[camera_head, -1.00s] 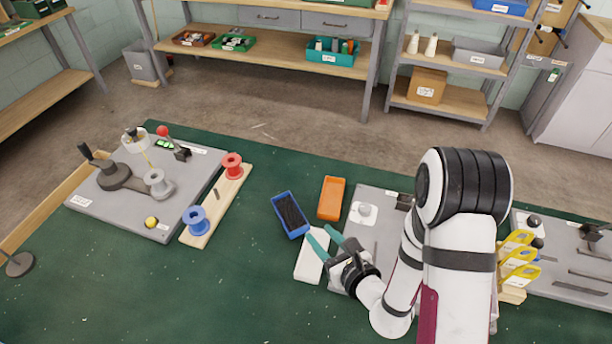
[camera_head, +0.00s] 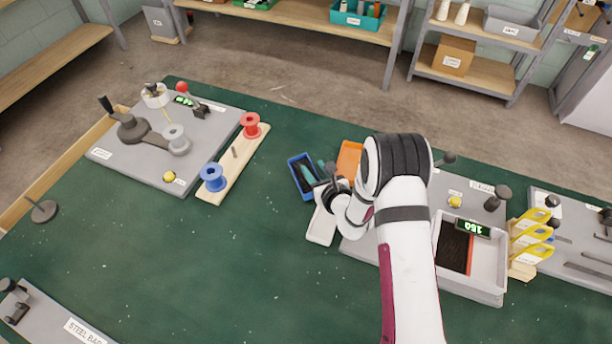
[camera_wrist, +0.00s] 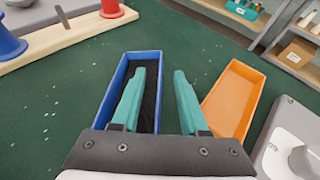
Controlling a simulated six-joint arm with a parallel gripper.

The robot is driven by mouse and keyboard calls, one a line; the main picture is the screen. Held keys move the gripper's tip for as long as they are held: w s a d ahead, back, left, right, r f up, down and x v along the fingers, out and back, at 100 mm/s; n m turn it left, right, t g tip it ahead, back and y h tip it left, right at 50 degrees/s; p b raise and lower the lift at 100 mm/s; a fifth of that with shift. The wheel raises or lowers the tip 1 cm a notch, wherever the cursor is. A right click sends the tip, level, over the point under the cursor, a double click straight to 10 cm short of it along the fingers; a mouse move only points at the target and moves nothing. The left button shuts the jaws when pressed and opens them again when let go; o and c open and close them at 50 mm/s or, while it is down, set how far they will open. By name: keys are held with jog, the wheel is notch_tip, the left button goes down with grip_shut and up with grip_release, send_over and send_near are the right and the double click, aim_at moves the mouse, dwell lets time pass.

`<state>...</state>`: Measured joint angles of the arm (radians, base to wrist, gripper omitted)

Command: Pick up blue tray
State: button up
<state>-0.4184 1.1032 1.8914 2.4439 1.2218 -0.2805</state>
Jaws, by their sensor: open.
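The blue tray (camera_head: 296,178) lies on the green mat left of the orange tray and holds dark thread-like material. In the wrist view the blue tray (camera_wrist: 105,100) is upright, with its long sides running away from me.
An orange tray (camera_wrist: 233,100) stands close to the right finger. A wooden rack with a blue spool (camera_head: 213,178) and a red spool (camera_head: 250,125) is to the left. Green mat (camera_head: 200,260) is clear at front left.

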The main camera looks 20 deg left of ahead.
grip_shut()
dwell(1.4)
